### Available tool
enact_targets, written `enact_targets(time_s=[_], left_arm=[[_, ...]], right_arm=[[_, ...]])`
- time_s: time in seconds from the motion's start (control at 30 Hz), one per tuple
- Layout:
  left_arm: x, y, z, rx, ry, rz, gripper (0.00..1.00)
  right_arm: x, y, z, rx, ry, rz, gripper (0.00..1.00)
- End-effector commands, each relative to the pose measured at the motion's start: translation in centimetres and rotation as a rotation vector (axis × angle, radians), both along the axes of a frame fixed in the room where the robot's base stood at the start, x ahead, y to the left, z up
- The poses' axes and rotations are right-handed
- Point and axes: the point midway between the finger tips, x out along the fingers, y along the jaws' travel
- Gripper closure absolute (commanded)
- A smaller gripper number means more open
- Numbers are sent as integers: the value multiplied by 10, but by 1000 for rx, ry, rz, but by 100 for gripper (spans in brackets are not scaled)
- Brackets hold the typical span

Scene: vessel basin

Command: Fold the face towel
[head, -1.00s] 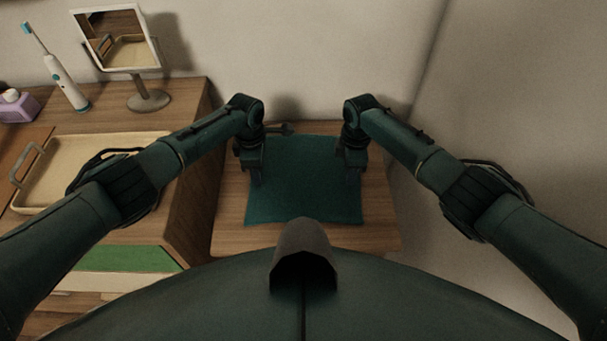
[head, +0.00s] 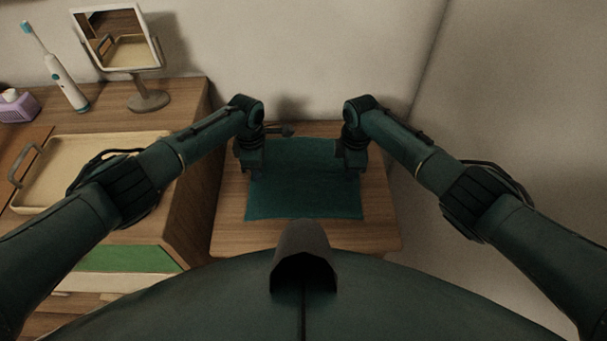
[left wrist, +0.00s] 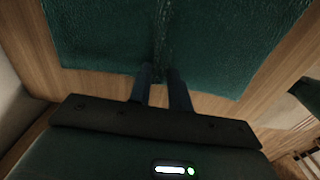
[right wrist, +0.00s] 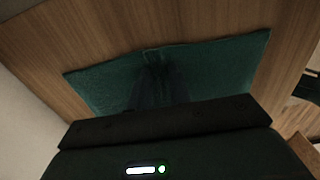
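The dark green face towel (head: 305,195) lies on the wooden surface in front of me, with a ridge or crease running across it between my grippers. My left gripper (head: 254,170) is at the towel's left edge. In the left wrist view its fingers (left wrist: 162,75) are close together at the edge, where the ridge (left wrist: 162,40) begins, and look shut on the cloth. My right gripper (head: 353,168) is at the towel's right edge. In the right wrist view its dark fingers (right wrist: 160,80) look shut on a pinch of towel (right wrist: 100,83); their tips are hard to see.
The wooden top (head: 305,238) is bare in front of the towel. On the higher counter at left are a cream tray (head: 75,200), a mirror (head: 148,100), an electric toothbrush (head: 68,85) and a purple box (head: 20,108). Walls stand close behind and at right.

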Motion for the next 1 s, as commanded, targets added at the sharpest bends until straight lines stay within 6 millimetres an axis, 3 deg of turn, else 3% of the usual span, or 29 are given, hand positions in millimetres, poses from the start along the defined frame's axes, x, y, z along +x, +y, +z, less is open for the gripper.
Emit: enact_targets(time_s=[0.43, 1.0], left_arm=[[-1, 1, -2, 2, 2, 1, 100], [-1, 1, 2, 2, 2, 1, 100]], right_arm=[[-1, -1, -2, -2, 4, -1, 100], [-1, -1, 1, -3, 4, -1, 100]])
